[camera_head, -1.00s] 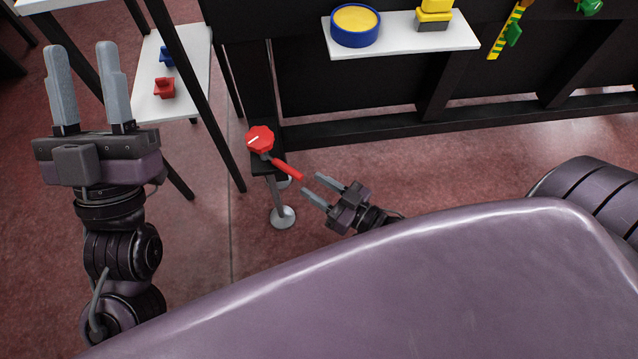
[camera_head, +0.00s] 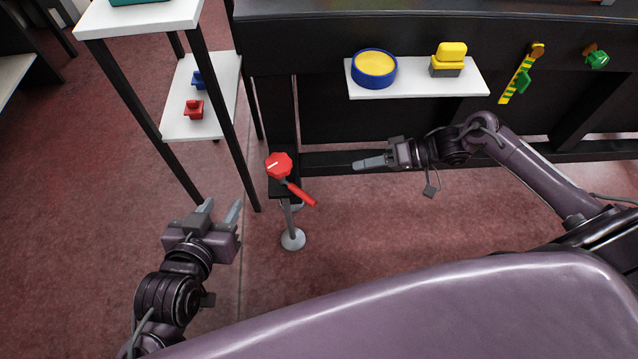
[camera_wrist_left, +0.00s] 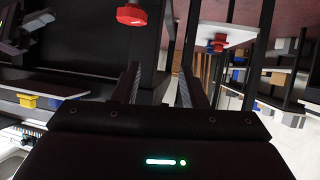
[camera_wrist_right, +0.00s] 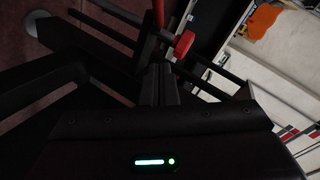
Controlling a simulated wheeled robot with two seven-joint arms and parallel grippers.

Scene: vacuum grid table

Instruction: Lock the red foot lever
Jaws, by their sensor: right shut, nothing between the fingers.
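The red foot lever (camera_head: 300,193) is a red handle on a black bracket at the foot of the table, pointing down and to the right. A red octagonal knob (camera_head: 279,165) with a white mark sits at its upper end. The knob also shows in the left wrist view (camera_wrist_left: 131,15) and in the right wrist view (camera_wrist_right: 184,44). My left gripper (camera_head: 222,208) is open and empty, to the lower left of the lever. My right gripper (camera_head: 358,164) is shut and empty, to the right of the knob and apart from it, pointing left.
A metal levelling foot (camera_head: 293,239) stands below the lever. A side stand (camera_head: 215,120) with red and blue parts is to the left. A white shelf (camera_head: 420,88) with a blue-yellow round part (camera_head: 374,68) and a yellow button (camera_head: 449,52) is above.

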